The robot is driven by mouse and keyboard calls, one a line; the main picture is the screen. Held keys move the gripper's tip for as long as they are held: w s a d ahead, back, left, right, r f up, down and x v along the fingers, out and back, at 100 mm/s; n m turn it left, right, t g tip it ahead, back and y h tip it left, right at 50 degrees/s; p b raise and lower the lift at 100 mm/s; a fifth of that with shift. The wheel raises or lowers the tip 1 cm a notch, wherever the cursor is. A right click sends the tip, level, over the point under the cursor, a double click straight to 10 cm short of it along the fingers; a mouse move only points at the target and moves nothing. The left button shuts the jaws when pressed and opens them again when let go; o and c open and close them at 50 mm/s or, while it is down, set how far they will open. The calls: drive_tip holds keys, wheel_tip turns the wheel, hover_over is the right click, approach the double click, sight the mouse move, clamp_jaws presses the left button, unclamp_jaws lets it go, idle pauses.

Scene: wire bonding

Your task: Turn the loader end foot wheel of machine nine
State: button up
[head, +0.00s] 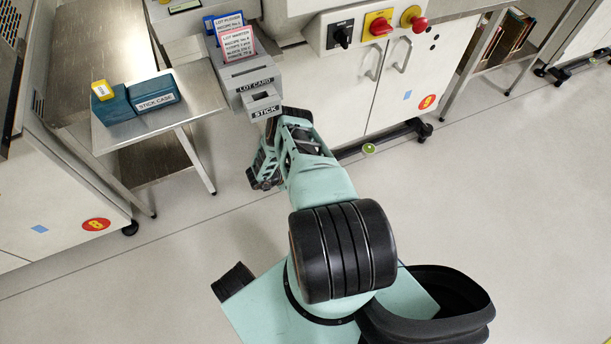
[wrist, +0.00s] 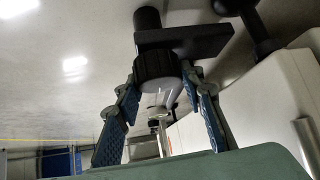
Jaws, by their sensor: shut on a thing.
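In the wrist view a black ribbed foot wheel (wrist: 155,71) sits under a flat black bracket (wrist: 185,40). My gripper (wrist: 161,85) has one blue-padded finger on each side of the wheel and is shut on it. In the head view my gripper (head: 264,172) is low beside the white cabinet (head: 385,85), below the grey unit labelled STICK. My arm hides the wheel there. The cabinet has a red and yellow number sticker (head: 427,102), too small to read surely.
A small round green disc (head: 369,149) lies by the cabinet's base. Close left of my arm stands a steel table (head: 199,95) with a blue STICK CASE box (head: 152,95). Another cabinet (head: 50,200) stands at left. The grey floor (head: 500,210) at right is clear.

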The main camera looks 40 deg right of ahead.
drive_tip(key=shift+m+g, duration=0.9)
drive_tip(key=shift+m, duration=0.3)
drive_tip(key=shift+m+g, duration=0.3)
drive_tip(key=o, duration=1.2)
drive_tip(key=shift+c, duration=0.2)
drive_tip(key=w+a+r, duration=0.1)
drive_tip(key=w+a, duration=0.1)
drive_tip(key=a, duration=0.5)
drive_tip(key=w+a+r, duration=0.2)
drive_tip(key=a, duration=0.6)
drive_tip(key=shift+r, duration=0.25)
